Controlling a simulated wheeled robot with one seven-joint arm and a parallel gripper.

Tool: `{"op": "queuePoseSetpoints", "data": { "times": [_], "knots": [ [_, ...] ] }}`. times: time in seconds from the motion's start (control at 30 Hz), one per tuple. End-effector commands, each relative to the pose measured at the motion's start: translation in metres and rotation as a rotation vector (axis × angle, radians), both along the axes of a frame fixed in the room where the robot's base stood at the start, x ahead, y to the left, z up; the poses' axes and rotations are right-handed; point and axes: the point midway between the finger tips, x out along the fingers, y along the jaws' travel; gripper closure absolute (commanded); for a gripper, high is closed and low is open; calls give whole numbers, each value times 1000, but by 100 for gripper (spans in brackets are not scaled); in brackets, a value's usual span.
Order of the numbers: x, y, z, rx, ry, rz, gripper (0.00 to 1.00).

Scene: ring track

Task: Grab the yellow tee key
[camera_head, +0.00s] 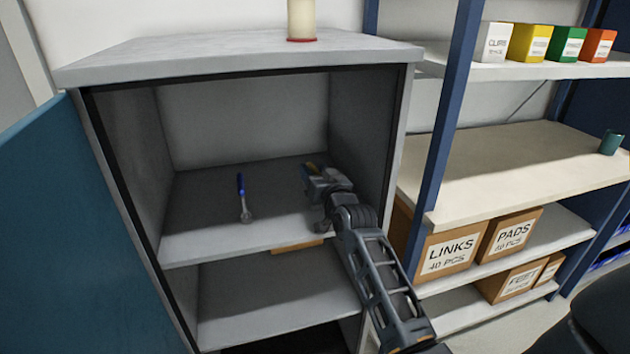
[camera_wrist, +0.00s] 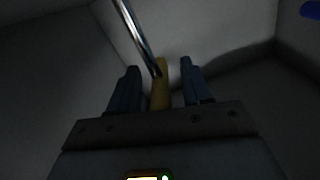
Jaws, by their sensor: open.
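The yellow tee key (camera_wrist: 160,88) shows in the wrist view, its yellow handle lying between my two fingers and its metal rod running up and to the left. My gripper (camera_wrist: 159,75) is open, with a finger on each side of the handle and a narrow dark gap beside it. In the head view my gripper (camera_head: 314,169) is inside the cabinet, low over the right part of the upper shelf. Only a small bit of yellow (camera_head: 319,166) shows there; my gripper hides most of the key.
A blue-handled tool (camera_head: 241,192) lies on the same cabinet shelf (camera_head: 200,215), left of my gripper. The cabinet's right wall is close to my gripper. The blue door (camera_head: 70,240) stands open at left. A rack with labelled boxes (camera_head: 450,250) stands at right.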

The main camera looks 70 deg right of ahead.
Motion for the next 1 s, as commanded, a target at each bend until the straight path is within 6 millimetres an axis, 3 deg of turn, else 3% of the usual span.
{"op": "queuePoseSetpoints", "data": {
  "times": [0.23, 0.73, 1.0],
  "knots": [
    [2, -1, 0, 0, 0, 0, 51],
    [2, -1, 0, 0, 0, 1, 98],
    [2, -1, 0, 0, 0, 1, 100]
  ]
}}
